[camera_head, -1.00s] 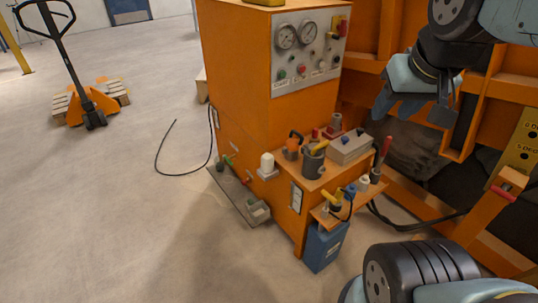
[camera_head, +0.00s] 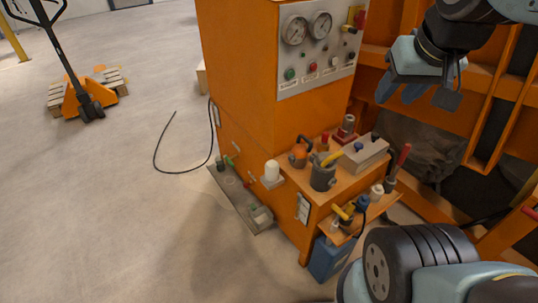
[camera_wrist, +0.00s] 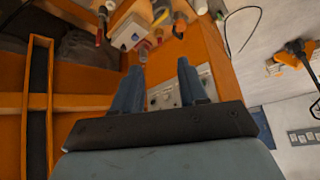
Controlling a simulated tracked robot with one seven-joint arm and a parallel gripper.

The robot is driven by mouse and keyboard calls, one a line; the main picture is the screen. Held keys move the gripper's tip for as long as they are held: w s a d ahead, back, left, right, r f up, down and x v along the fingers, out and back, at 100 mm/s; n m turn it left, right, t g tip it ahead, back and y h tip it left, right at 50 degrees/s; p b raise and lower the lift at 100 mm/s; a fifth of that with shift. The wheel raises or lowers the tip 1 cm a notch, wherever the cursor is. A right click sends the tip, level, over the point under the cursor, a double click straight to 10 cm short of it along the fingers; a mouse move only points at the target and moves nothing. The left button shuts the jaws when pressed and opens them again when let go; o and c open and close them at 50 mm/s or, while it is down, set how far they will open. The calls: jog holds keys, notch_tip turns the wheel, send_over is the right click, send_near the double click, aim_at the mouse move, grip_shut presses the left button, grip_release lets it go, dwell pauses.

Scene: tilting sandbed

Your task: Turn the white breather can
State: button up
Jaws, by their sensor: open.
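The white breather can (camera_head: 271,171) stands upright on a small bracket at the left side of the orange power unit in the head view. It has a rounded top. In the wrist view, a small white thing (camera_wrist: 200,6) at the top edge may be the can, but I cannot tell for sure. My gripper (camera_head: 417,98) is at the upper right in the head view, well above and to the right of the can, touching nothing. In the wrist view, the two blue fingers of my gripper (camera_wrist: 158,85) stand apart with nothing between them.
The orange cabinet (camera_head: 238,70) carries a gauge panel (camera_head: 315,45). A shelf holds a grey cup (camera_head: 322,174), a grey box (camera_head: 364,154) and several small parts. A black hose (camera_head: 165,150) lies on the floor. A pallet jack (camera_head: 80,95) stands at the left. The left floor is mostly clear.

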jog(key=shift+w+d, duration=0.15)
jog(key=shift+o, duration=1.4)
jog(key=shift+w+r, duration=0.1)
jog(key=shift+w, duration=0.1)
jog(key=o, duration=0.6)
jog(key=w+a+f+m, duration=0.1)
jog(key=w+m, duration=0.1)
jog(key=w, duration=0.4)
jog(key=shift+w+a+g+y, duration=0.15)
jog(key=shift+w+g+y, duration=0.15)
jog(key=shift+g, duration=0.1)
jog(key=shift+o, duration=0.2)
jog(key=w+a+f+m+g, duration=0.1)
jog(key=w+a+f+m, duration=0.1)
jog(key=w, duration=0.4)
jog(key=shift+f, duration=0.15)
jog(key=m+g, duration=0.4)
jog(key=m, duration=0.7)
send_over(272, 169)
jog(key=w, duration=0.3)
notch_tip(272, 169, down, 38)
jog(key=f, duration=1.4)
jog(key=shift+s+d+f, duration=0.1)
jog(key=shift+s+f, duration=0.15)
